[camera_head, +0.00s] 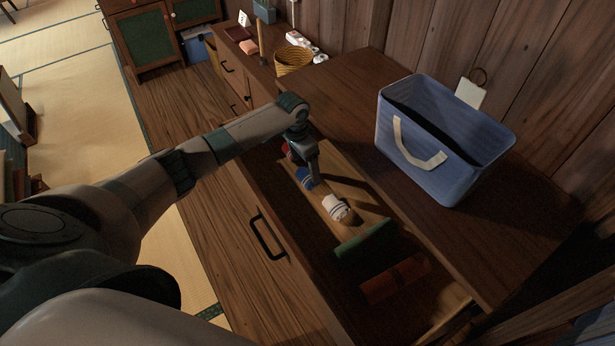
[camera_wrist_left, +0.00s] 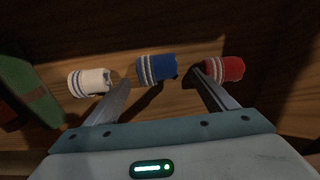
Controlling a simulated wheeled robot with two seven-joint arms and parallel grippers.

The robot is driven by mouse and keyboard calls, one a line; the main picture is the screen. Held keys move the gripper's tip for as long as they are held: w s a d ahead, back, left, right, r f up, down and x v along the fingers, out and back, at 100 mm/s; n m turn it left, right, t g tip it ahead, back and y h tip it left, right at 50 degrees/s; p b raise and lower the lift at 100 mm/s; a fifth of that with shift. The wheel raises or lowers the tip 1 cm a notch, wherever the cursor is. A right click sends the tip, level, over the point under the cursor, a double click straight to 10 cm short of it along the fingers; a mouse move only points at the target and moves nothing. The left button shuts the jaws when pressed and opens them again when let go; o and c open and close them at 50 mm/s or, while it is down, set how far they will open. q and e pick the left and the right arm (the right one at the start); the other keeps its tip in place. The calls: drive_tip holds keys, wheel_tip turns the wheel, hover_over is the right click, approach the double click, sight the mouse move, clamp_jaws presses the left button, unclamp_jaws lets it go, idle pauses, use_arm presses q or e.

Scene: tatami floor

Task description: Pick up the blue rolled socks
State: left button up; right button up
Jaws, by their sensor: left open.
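The blue rolled socks (camera_head: 305,180) lie in the open drawer, on a light wooden board, partly hidden by my left gripper in the head view. In the left wrist view the blue socks (camera_wrist_left: 157,68), with white stripes, lie just beyond the fingertips and between their lines. My left gripper (camera_wrist_left: 158,88) is open and empty, pointing down over the drawer. White rolled socks (camera_wrist_left: 90,82) lie to the left of the blue pair, and red rolled socks (camera_wrist_left: 225,69) lie to the right, close to the right finger. My right gripper is not in view.
The drawer has a dark handle (camera_head: 267,237). A blue fabric bin (camera_head: 432,155) stands on the cabinet top, with a yellow basket (camera_head: 293,60) farther back.

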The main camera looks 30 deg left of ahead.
sight(307, 173)
use_arm(q)
drive_tip(key=shift+d+f+p, duration=0.1)
drive_tip(key=shift+f+p, duration=0.35)
drive_tip(key=shift+f, duration=0.1)
drive_tip(key=f, duration=0.3)
drive_tip(key=shift+w+d+p, duration=0.15)
drive_tip(key=shift+d+p, duration=0.1)
drive_tip(key=shift+p, duration=0.15)
drive_tip(key=shift+w+f, duration=0.1)
drive_tip(key=shift+f, duration=0.45)
drive_tip(key=c, duration=1.1)
